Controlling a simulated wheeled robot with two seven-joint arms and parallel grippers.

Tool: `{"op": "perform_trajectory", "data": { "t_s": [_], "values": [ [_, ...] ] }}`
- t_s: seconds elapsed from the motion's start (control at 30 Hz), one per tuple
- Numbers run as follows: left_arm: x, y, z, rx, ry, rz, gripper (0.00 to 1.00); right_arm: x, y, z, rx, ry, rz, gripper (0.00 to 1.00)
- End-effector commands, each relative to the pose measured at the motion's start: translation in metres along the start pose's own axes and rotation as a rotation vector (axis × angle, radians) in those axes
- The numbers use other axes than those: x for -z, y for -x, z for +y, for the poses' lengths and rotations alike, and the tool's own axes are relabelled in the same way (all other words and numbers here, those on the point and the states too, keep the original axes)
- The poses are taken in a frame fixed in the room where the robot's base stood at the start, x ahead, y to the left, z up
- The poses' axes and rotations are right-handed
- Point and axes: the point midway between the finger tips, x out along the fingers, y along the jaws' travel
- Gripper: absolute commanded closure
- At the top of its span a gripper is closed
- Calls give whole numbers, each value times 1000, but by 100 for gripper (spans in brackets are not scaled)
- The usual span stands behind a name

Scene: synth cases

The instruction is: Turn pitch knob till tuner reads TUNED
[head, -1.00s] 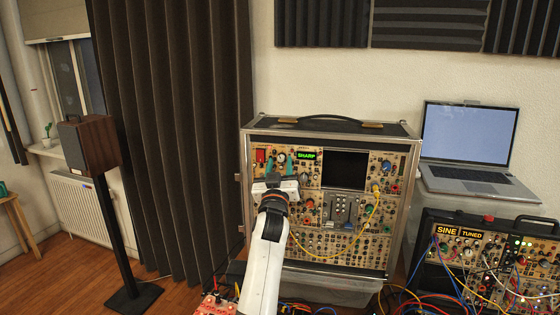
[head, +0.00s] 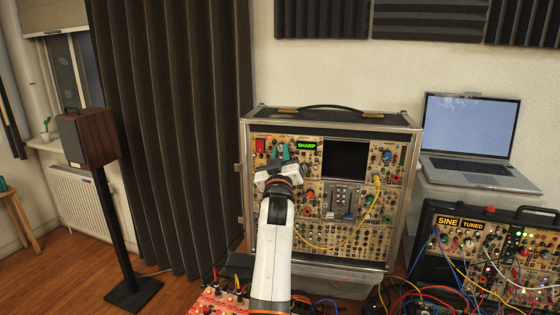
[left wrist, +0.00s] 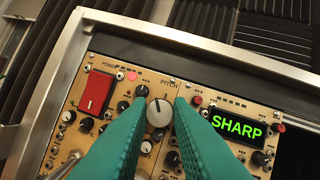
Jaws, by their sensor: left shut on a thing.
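The tall modular case (head: 330,118) stands against the wall. Its tuner display (head: 306,146) reads SHARP in green, and it reads the same in the left wrist view (left wrist: 237,128). The pitch knob (left wrist: 159,112) is a pale round knob under the PITCH label, left of the display. My left gripper (head: 283,150) reaches the upper left of the panel. In the left wrist view its green fingers (left wrist: 160,101) stand on both sides of the knob, shut on it. In the head view the gripper hides most of the knob. My right gripper is not in view.
A red rocker switch (left wrist: 96,93) and small black knobs sit left of the pitch knob. A yellow cable (head: 335,245) hangs across the lower panel. A second synth case (head: 505,210) at right has labels SINE and TUNED. A laptop (head: 468,145) stands behind it.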

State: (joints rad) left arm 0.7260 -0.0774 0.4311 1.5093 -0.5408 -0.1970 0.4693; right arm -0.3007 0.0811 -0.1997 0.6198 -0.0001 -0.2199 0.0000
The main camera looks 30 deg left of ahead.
Motion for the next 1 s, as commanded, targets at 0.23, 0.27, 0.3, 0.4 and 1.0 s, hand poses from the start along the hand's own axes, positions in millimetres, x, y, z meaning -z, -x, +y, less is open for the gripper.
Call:
{"op": "perform_trajectory", "data": {
  "t_s": [0.23, 0.27, 0.3, 0.4, 1.0],
  "values": [
    [0, 0, -1, -83, 201, 4, 100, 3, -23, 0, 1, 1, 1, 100],
    [0, 0, -1, -87, 212, 4, 100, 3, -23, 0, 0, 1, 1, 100],
    [0, 0, -2, -92, 223, 5, 100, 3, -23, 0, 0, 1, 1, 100],
    [0, 0, -2, -97, 233, 7, 100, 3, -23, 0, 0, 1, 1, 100],
    [0, 0, -2, -96, 230, 7, 60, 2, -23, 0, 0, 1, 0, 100]
  ]
}}
